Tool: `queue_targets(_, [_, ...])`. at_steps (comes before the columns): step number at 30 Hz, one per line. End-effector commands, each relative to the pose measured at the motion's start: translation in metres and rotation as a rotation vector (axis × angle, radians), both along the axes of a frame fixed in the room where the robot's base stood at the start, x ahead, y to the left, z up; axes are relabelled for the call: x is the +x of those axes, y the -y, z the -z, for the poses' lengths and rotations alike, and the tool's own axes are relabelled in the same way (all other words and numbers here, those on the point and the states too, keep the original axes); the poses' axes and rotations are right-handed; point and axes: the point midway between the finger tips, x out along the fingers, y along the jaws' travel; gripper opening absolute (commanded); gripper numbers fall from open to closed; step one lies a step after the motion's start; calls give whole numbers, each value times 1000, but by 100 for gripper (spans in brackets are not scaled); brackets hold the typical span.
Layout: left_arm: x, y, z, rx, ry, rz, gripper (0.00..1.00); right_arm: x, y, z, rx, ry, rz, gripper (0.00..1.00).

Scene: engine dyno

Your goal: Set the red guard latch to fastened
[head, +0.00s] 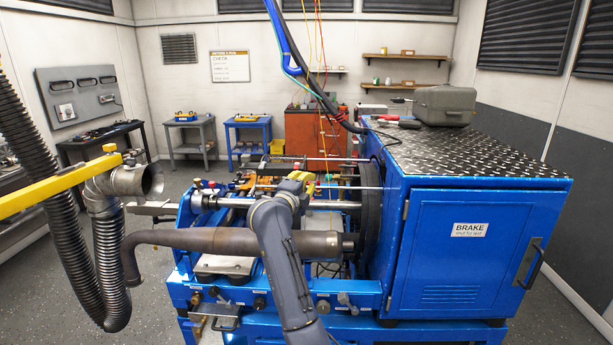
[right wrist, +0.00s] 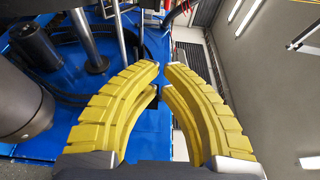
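I cannot clearly make out the red guard latch. A small red piece (head: 311,188) shows just beside my right gripper (head: 298,176) in the head view, but it is too small to tell whether it is the latch. The right gripper's yellow fingers are over the middle of the blue engine stand (head: 345,288), left of the black disc. In the right wrist view the fingertips (right wrist: 163,67) nearly meet, with only a thin gap and nothing visible between them. My right arm hides part of the stand. My left gripper is out of view.
A blue brake cabinet (head: 468,245) with a tread-plate top stands right of the stand. A grey case (head: 444,105) sits on it. A long exhaust pipe (head: 215,240) crosses the stand's front. A yellow boom (head: 50,190) and ribbed hose are at the left.

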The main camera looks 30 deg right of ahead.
Motion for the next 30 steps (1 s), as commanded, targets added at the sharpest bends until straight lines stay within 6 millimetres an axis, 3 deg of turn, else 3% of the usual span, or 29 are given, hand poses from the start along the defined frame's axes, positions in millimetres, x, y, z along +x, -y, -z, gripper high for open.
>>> queue_targets(18, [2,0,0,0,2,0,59,56,80,-1,-1,1,3,0])
queue_targets(22, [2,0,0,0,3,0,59,66,62,0,2,1,-2,0])
queue_targets(30, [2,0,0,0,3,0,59,77,48,0,1,1,1,0])
